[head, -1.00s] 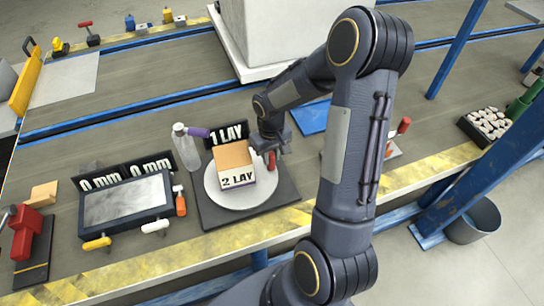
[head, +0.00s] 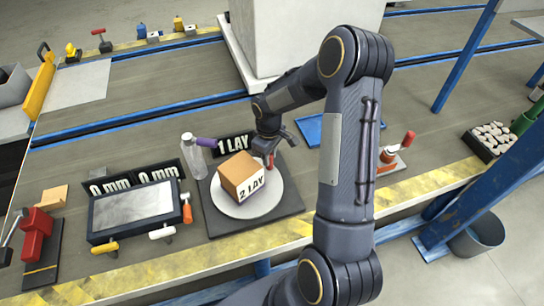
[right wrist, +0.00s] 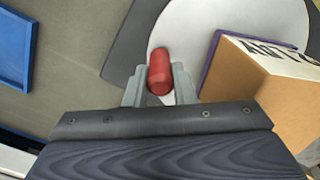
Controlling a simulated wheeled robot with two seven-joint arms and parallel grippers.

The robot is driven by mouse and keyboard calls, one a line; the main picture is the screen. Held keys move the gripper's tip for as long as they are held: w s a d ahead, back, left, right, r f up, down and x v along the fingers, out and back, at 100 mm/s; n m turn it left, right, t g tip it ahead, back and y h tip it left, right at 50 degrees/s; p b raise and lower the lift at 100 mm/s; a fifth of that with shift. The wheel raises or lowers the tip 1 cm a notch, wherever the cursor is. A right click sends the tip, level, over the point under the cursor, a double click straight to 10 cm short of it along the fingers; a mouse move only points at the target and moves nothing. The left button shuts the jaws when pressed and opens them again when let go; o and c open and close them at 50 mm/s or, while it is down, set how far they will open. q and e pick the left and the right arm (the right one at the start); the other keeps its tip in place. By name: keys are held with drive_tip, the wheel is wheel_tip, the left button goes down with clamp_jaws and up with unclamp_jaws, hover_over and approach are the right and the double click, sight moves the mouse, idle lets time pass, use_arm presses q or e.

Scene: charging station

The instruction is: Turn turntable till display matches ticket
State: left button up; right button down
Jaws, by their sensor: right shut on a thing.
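A round pale turntable (head: 231,206) sits on a dark square base (head: 290,204) on the bench. A cardboard box (head: 237,170) reading "2 LAY" stands on it, its label facing the front right. A dark sign (head: 225,146) reading "1 LAY" stands behind it, partly hidden. My right gripper (head: 271,155) is shut on the red knob (right wrist: 160,72) at the turntable's right rim; the knob also shows in the head view (head: 270,161). In the right wrist view the box (right wrist: 262,85) is right of the fingers, apart from them. My left gripper is not in view.
A screen panel (head: 133,208) with "0 mm" signs (head: 108,185) is further left. A blue tray (head: 309,129) lies behind right. A large pale block (head: 300,35) stands behind.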

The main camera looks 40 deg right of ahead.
drive_tip(key=shift+w+a+n+p, duration=0.2)
drive_tip(key=shift+w+n+p, duration=0.05)
drive_tip(key=shift+w+n, duration=0.55)
drive_tip(key=shift+w+a+n+p, duration=0.15)
drive_tip(key=shift+w+n+p, duration=0.1)
drive_tip(key=shift+w+n, duration=0.55)
drive_tip(key=shift+w+a+n+p, duration=0.2)
drive_tip(key=shift+w+a+n, duration=0.3)
drive_tip(key=shift+n, duration=0.4)
drive_tip(key=shift+w+a+n+p, duration=0.15)
drive_tip(key=shift+w+a+n, duration=0.15)
drive_tip(key=shift+w+n, duration=0.45)
drive_tip(key=shift+w+a+n, duration=0.25)
drive_tip(key=shift+a+n, duration=0.1)
drive_tip(key=shift+n, duration=0.35)
drive_tip(key=shift+w+a+n, duration=0.25)
drive_tip(key=shift+a+n, duration=0.1)
drive_tip(key=shift+n, duration=0.3)
drive_tip(key=shift+w+a+n+p, duration=0.25)
drive_tip(key=shift+w+a+n, duration=0.1)
drive_tip(key=shift+a+n, duration=0.45)
drive_tip(key=shift+w+a+n+p, duration=0.3)
drive_tip(key=shift+a+n, duration=0.3)
drive_tip(key=shift+n, duration=0.4)
drive_tip(key=shift+w+a, duration=0.1)
drive_tip(key=c, duration=1.2)
unclamp_jaws()
wheel_tip(320, 180, up, 8)
drive_tip(key=shift+p, duration=0.4)
